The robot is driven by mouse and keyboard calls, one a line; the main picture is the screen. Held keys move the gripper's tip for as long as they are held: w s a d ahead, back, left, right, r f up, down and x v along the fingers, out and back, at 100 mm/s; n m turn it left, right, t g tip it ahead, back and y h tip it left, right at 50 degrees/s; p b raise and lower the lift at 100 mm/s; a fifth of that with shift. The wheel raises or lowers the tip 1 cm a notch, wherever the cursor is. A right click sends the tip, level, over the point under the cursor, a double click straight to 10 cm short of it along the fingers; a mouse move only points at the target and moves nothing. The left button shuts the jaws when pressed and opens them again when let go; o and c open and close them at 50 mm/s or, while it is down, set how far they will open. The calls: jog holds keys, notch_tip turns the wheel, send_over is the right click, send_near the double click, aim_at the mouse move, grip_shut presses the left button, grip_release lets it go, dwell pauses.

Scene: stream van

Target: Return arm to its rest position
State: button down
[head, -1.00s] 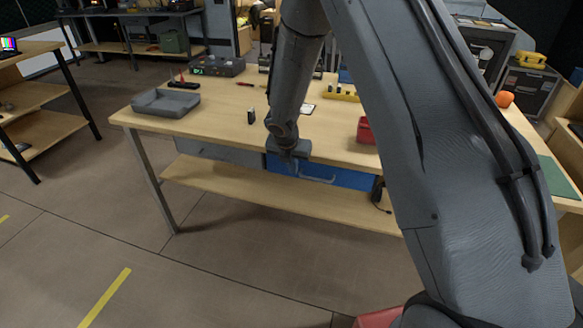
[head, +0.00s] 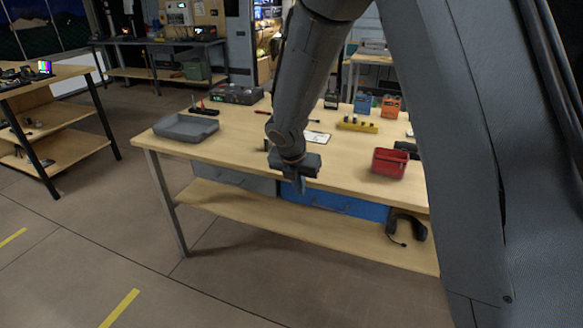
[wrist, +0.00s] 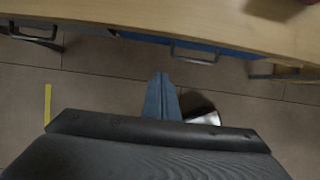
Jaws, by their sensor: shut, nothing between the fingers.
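My gripper (head: 299,184) hangs in front of the workbench's front edge in the head view, fingers pointing down, close to the drawers. In the wrist view my gripper (wrist: 161,76) shows its two fingers together with nothing between them. The floor and the bench edge are beyond them. My arm crosses the right half of the head view and hides part of the bench.
The wooden workbench (head: 230,148) carries a grey tray (head: 185,127), a red bin (head: 390,162) and a yellow block (head: 358,125). A blue drawer (head: 335,202) is under its top. Headphones (head: 407,228) hang at the right. Floor at the left front is clear.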

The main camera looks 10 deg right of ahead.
jog(key=s+d+r+m+g, duration=0.1)
jog(key=s+d+r+m, duration=0.1)
jog(key=s+m, duration=0.7)
jog(key=s+d+r+m+g+y, duration=0.1)
jog(key=s+d+m, duration=0.3)
jog(key=s+m, duration=0.4)
jog(key=s+d+r+m+g+y, duration=0.1)
jog(key=s+d+r+m, duration=0.2)
jog(key=s+m, duration=0.6)
jog(key=m, duration=0.4)
jog(key=shift+s+m+g, duration=0.3)
